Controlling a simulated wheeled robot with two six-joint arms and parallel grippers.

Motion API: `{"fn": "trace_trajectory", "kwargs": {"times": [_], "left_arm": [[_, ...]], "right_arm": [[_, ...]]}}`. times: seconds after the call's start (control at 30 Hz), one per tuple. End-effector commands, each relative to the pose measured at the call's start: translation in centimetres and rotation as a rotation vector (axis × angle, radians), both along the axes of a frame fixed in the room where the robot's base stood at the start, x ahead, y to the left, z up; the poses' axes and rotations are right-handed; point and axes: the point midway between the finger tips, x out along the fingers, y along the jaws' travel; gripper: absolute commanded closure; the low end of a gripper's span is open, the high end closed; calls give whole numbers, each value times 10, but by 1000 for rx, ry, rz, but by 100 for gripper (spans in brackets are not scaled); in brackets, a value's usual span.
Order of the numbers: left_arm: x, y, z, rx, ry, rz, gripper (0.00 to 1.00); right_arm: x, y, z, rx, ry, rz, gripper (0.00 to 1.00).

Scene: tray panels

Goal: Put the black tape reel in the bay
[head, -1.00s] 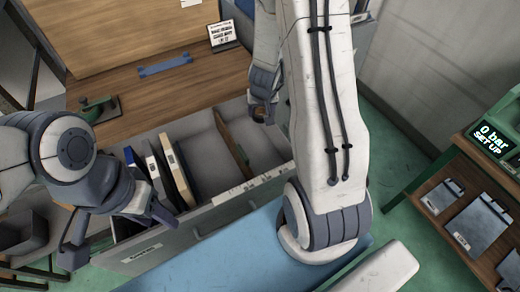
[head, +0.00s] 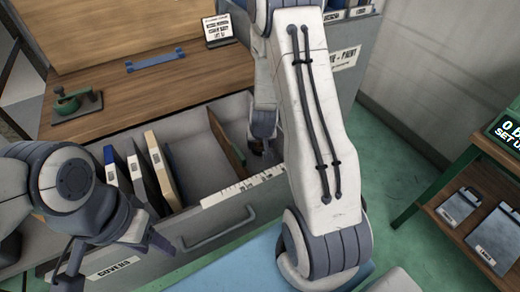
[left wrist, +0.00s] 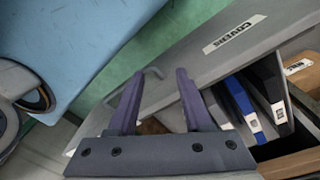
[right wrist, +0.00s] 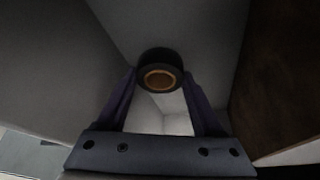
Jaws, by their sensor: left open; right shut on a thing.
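The black tape reel (right wrist: 160,55), a dark ring with a tan core, sits between the fingertips of my right gripper (right wrist: 160,82). The gripper is shut on it. In the head view my right gripper (head: 262,140) reaches down inside the open drawer (head: 215,228), in the bay right of the brown divider (head: 226,142). My arm hides part of this bay. In the right wrist view grey walls surround the reel; I cannot tell whether it touches the floor. My left gripper (left wrist: 158,78) is open and empty by the drawer front, and shows in the head view (head: 115,258).
Several upright binders (head: 158,165) fill the drawer's left part. The wooden bench top (head: 150,90) holds a green-handled tool (head: 72,102), a blue bar (head: 155,61) and a small sign (head: 218,31). A shelf with a display (head: 508,130) stands at the right.

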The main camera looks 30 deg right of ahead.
Motion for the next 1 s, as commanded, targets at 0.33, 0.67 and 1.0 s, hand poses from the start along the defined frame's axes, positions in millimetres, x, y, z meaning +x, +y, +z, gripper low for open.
{"fn": "trace_trajectory", "kwargs": {"times": [0.33,0.67,1.0], "left_arm": [[0,0,-3,0,0,0,50],[0,0,-6,0,0,0,50],[0,0,2,0,0,0,50]], "right_arm": [[1,0,-9,0,-2,0,86],[0,0,-12,0,-2,0,19],[-3,2,5,-1,-5,-1,19]]}}
